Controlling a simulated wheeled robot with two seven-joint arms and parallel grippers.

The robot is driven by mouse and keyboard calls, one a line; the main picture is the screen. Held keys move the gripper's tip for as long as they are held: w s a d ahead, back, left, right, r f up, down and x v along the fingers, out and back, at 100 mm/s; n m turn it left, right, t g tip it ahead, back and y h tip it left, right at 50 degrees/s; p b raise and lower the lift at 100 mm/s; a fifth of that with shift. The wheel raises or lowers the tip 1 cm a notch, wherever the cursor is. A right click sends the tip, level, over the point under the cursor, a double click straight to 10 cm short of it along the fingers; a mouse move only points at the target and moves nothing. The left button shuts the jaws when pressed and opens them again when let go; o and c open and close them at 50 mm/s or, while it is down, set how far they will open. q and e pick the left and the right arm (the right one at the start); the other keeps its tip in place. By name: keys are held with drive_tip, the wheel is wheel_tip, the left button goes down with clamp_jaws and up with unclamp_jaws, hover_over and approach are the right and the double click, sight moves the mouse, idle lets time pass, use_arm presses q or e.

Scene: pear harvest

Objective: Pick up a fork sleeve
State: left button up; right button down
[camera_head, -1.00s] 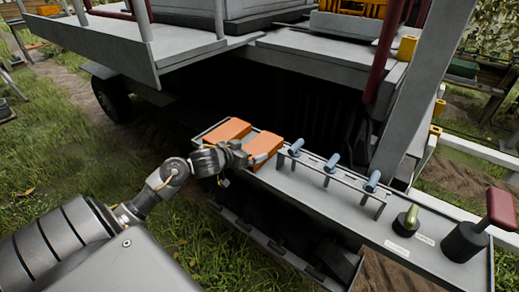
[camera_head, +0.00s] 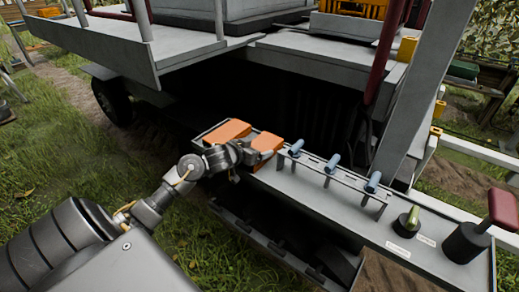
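Two orange blocks, seemingly the fork sleeves, lie side by side at the left end of a grey shelf (camera_head: 300,185). The left fork sleeve (camera_head: 228,130) lies flat behind my gripper. The right fork sleeve (camera_head: 266,142) is partly covered by my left gripper (camera_head: 250,154), which reaches in from the left over its near side. The fingers are small and overlap the orange, so I cannot tell whether they are open or closed on it. My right gripper is not in view.
A grey platform (camera_head: 170,50) overhangs behind. Grass lies open at left.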

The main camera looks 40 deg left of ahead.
use_arm(q)
drive_tip(key=shift+c, duration=1.3)
drive_tip(key=shift+r, duration=0.15)
